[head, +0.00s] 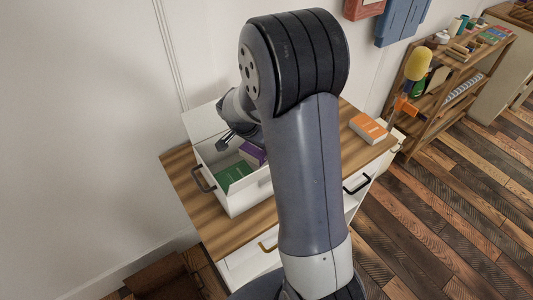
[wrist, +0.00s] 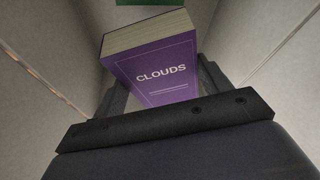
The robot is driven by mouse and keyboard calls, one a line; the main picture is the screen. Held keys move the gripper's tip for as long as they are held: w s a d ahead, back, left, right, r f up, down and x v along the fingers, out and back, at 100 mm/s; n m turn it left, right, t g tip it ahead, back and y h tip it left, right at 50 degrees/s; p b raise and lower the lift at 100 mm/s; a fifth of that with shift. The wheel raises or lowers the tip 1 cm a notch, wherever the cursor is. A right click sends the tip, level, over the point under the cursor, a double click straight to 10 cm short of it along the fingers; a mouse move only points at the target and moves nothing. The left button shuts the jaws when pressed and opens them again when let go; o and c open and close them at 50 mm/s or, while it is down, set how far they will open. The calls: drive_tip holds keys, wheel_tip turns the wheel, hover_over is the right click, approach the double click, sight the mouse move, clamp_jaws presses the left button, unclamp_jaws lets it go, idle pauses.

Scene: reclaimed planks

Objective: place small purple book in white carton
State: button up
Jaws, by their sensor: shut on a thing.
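The small purple book (wrist: 155,70), titled CLOUDS, sits between the two fingers of my gripper (wrist: 160,92) in the wrist view. My gripper is shut on it. In the head view the purple book (head: 252,153) shows inside the white carton (head: 243,200), at its right end, partly hidden by my arm. Pale carton walls rise on both sides of the book in the wrist view. Whether the book touches the carton's floor cannot be seen. The carton stands open on the wooden top, with its lid raised at the back and a dark handle on its left.
A green book (head: 233,176) lies in the carton, left of the purple one. An orange book (head: 368,127) lies on the right of the wooden top (head: 213,233). A shelf (head: 440,100) with several items stands at the far right, beside open plank floor.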

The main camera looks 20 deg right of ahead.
drive_tip(key=d+m+b, duration=0.1)
drive_tip(key=m, duration=0.1)
drive_tip(key=d+m+g+b, duration=0.1)
drive_tip(key=shift+w+d+f+m+g+h, duration=0.2)
drive_tip(key=shift+d+m+g+h, duration=0.1)
drive_tip(key=shift+d+m, duration=0.1)
drive_tip(key=shift+a+f+b, duration=0.1)
drive_tip(key=shift+f+b, duration=1.6)
drive_tip(key=shift+f, duration=1.6)
drive_tip(key=shift+f+b, duration=0.55)
drive_tip(key=shift+b, duration=0.1)
drive_tip(key=o, duration=1.3)
drive_tip(key=shift+c, duration=0.2)
drive_tip(key=v, duration=1)
drive_tip(key=shift+r, duration=0.1)
drive_tip(key=shift+s+r, duration=0.1)
drive_tip(key=shift+r, duration=0.2)
